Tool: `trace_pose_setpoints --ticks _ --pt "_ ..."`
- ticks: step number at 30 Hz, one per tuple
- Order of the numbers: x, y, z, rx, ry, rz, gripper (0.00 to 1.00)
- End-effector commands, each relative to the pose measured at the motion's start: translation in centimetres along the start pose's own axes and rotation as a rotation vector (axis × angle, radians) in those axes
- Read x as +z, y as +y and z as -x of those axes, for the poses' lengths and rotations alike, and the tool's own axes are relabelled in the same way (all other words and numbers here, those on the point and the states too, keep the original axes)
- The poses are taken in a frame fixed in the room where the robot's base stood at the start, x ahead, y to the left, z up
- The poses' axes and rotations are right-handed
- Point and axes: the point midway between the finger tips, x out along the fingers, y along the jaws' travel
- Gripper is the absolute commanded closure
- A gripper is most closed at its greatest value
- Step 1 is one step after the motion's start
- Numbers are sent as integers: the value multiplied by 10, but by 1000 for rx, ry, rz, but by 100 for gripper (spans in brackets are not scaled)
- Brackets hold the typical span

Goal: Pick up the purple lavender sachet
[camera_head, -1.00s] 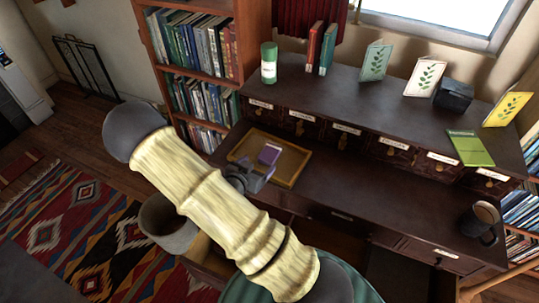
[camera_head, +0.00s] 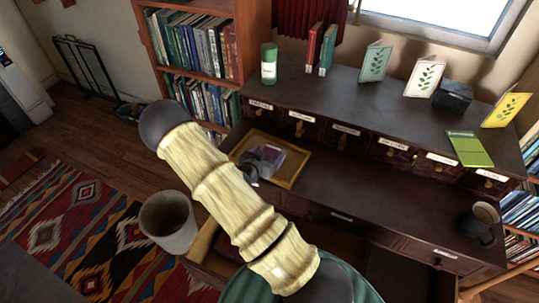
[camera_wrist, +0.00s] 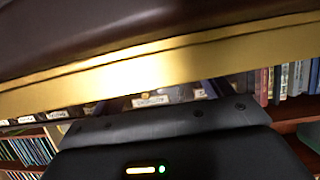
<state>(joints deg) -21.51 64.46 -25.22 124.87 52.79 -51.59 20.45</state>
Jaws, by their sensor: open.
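The purple lavender sachet (camera_head: 273,155) lies in the shallow tan tray (camera_head: 294,179) on the desk and is partly hidden by my gripper. My gripper (camera_head: 263,158) is open, over the left part of the tray and right at the sachet in the head view. Whether its fingers touch the sachet or stand around it I cannot tell. In the wrist view a tan band, likely the tray's rim (camera_wrist: 160,65), crosses the frame, and I cannot make out the sachet there.
The dark desk (camera_head: 350,190) is bare right of the tray. A mug (camera_head: 482,220) stands at its right end. A green-and-white canister (camera_head: 268,65), books and cards stand on the upper shelf. A grey bin (camera_head: 168,222) is on the floor.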

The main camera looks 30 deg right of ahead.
Motion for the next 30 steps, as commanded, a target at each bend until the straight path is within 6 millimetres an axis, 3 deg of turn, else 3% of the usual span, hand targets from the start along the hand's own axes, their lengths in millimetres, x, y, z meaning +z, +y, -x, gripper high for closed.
trace_pose_setpoints --ticks 5,20,27,30 --pt "0 0 -18 0 1 0 22" --pt "0 0 -18 0 0 0 22" --pt "0 0 -18 0 0 0 65" --pt "0 0 -18 0 0 0 70"
